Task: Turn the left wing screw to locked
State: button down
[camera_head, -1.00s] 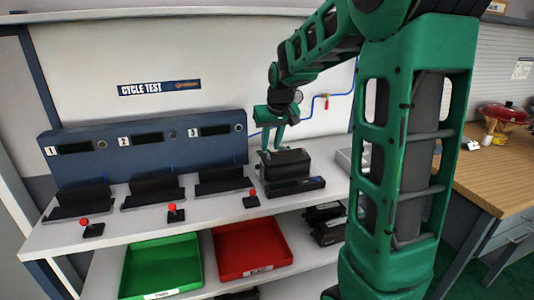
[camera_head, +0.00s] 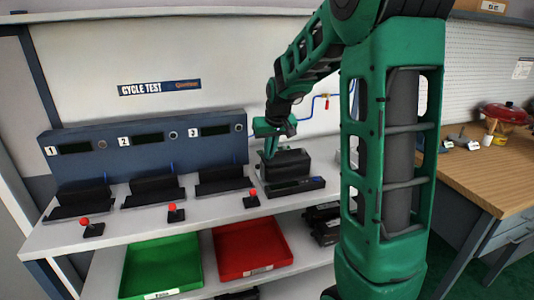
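My gripper (camera_head: 270,152) points down at the left part of the dark boxy device (camera_head: 290,168) on the bench, right of station 3. Its fingers are thin and partly merge with the device at this size, so I cannot tell whether they are apart or closed. The wing screws are too small to make out. The device sits in a low dark holder (camera_head: 298,187) with a lighter strip along its front.
A blue panel (camera_head: 130,160) with stations 1, 2 and 3 stands left of the device. Red-knobbed levers (camera_head: 172,211) line the bench's front edge. Green (camera_head: 162,265) and red (camera_head: 252,250) trays lie on the shelf below. A wooden bench (camera_head: 480,180) is at right.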

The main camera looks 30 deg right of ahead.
jog(key=shift+m, duration=0.3)
jog(key=m, duration=0.2)
jog(key=m+h, duration=0.1)
jog(key=m, duration=0.2)
jog(key=shift+w+a+g, duration=0.15)
jog(key=shift+a+g, duration=0.05)
jog(key=shift+g, duration=0.1)
jog(key=m+g+h, duration=0.1)
jog(key=m, duration=0.4)
jog(key=shift+w, duration=0.15)
jog(key=m, duration=0.3)
jog(key=shift+w+m+g, duration=0.1)
jog(key=shift+m+g, duration=0.2)
jog(key=shift+g, duration=0.1)
jog(key=shift+w+m+g, duration=0.1)
jog(key=shift+m+g, duration=0.4)
jog(key=shift+m, duration=1.4)
jog(key=c, duration=2)
grip_release()
